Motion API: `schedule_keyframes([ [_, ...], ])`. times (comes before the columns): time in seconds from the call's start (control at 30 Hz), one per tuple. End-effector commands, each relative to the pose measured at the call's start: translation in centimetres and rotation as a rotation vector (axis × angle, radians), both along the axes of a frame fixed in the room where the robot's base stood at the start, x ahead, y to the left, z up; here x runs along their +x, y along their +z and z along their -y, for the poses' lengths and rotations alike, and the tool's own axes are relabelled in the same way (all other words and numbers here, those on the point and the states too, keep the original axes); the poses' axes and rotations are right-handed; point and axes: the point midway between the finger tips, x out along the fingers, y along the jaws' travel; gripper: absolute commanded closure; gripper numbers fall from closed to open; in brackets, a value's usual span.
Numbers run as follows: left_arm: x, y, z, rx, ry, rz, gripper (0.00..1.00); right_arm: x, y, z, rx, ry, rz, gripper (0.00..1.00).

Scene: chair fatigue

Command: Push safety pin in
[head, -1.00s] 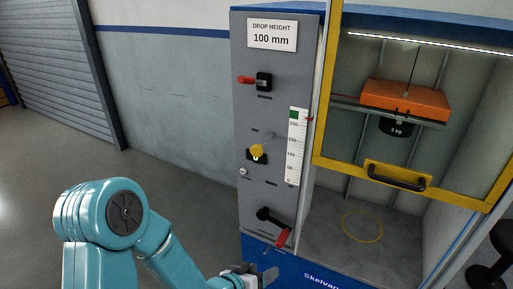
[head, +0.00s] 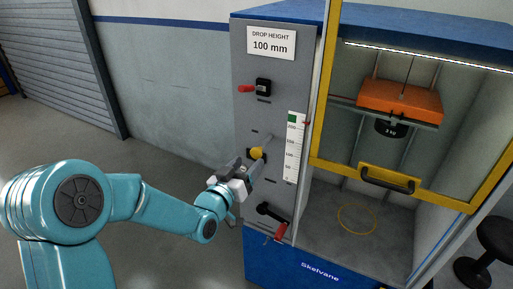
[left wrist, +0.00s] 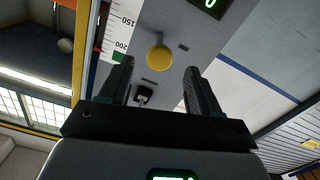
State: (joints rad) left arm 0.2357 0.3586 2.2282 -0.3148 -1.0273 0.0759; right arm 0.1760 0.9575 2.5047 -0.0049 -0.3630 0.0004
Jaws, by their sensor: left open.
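The safety pin has a round yellow knob (head: 257,153) on the grey front panel of the machine, left of the height scale. The same yellow knob (left wrist: 159,57) shows in the left wrist view, ahead of and between the two fingers. My left gripper (head: 250,168) is just below and in front of the knob in the head view. The left gripper (left wrist: 158,85) is open, with nothing between its dark fingers. I cannot tell whether a finger touches the knob. My right gripper is not in view.
A red-handled switch (head: 262,87) sits above the knob. A black crank with a red handle (head: 281,231) is below. The yellow-framed door with a black handle (head: 388,179) is to the right, before an orange weight (head: 400,100). A black stool (head: 490,245) stands far right.

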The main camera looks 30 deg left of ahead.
Motion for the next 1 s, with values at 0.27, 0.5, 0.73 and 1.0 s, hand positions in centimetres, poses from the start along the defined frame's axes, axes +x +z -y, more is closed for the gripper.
schedule_keyframes([
  [0.27, 5.0, 0.2, 0.2, 0.0, 0.0, -0.001, 0.37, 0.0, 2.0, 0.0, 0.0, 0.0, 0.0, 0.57],
  [0.5, 6.2, 0.0, 0.2, 0.0, 0.0, -0.001, 0.37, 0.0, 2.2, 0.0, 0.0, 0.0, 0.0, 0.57],
  [0.73, 6.1, -0.1, 0.2, 0.0, 0.0, -0.001, 0.5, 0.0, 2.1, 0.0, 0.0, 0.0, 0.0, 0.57],
  [1.0, 6.2, -0.1, 0.2, 0.0, 0.0, -0.001, 1.0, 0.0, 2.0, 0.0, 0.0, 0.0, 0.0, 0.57],
])
